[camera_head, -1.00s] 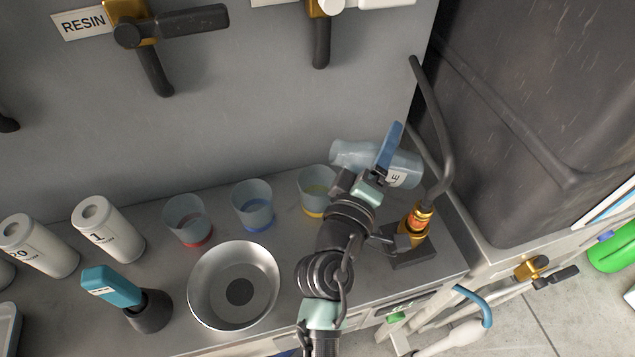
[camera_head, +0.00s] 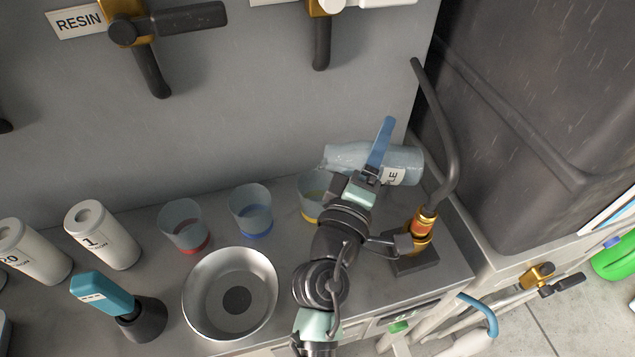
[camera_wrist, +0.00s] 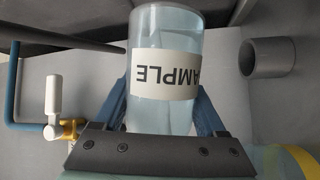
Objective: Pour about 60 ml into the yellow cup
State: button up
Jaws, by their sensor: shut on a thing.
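My gripper (camera_head: 376,162) is shut on a clear bottle (camera_head: 402,157) with a white SAMPLE label. The bottle lies nearly level, its mouth end at the left over the back of the yellow cup (camera_head: 311,213). In the wrist view the bottle (camera_wrist: 165,115) stands between my two blue fingers and appears to hold pale liquid. The yellow cup is clear with a yellow base, upright on the bench, partly hidden by my arm. Part of it seems to show at the lower right of the wrist view (camera_wrist: 300,160). I see no stream, and cannot tell the cup's level.
A blue cup (camera_head: 251,212) and a red cup (camera_head: 184,227) stand left of the yellow cup. A metal bowl (camera_head: 195,300) is in front. A brass fitting with a dark hose (camera_head: 424,222) stands close on the right. The grey wall panel (camera_head: 250,110) is right behind.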

jog(key=shift+f, duration=0.15)
jog(key=shift+d, duration=0.15)
jog(key=shift+d+b, duration=0.2)
jog(key=shift+b, duration=0.2)
jog(key=shift+f+n+t+b, duration=0.3)
jog(key=shift+f+n+b, duration=0.45)
jog(key=shift+b, duration=0.5)
dwell(1.1)
notch_tip(320, 180, up, 3)
jog(key=m+p, duration=0.1)
jog(key=p, duration=0.3)
jog(key=shift+m+p, duration=0.25)
jog(key=shift+p, duration=0.1)
jog(key=shift+d+f+m+g, duration=0.5)
jog(key=shift+f+m+g, duration=0.2)
jog(key=shift+f+m, duration=0.1)
jog(key=shift+f, duration=0.35)
jog(key=shift+r+m+g+p, duration=0.3)
jog(key=shift+m+p, duration=0.3)
jog(key=shift+p, duration=0.15)
jog(key=shift+f+m, duration=0.2)
jog(key=shift+m, duration=0.1)
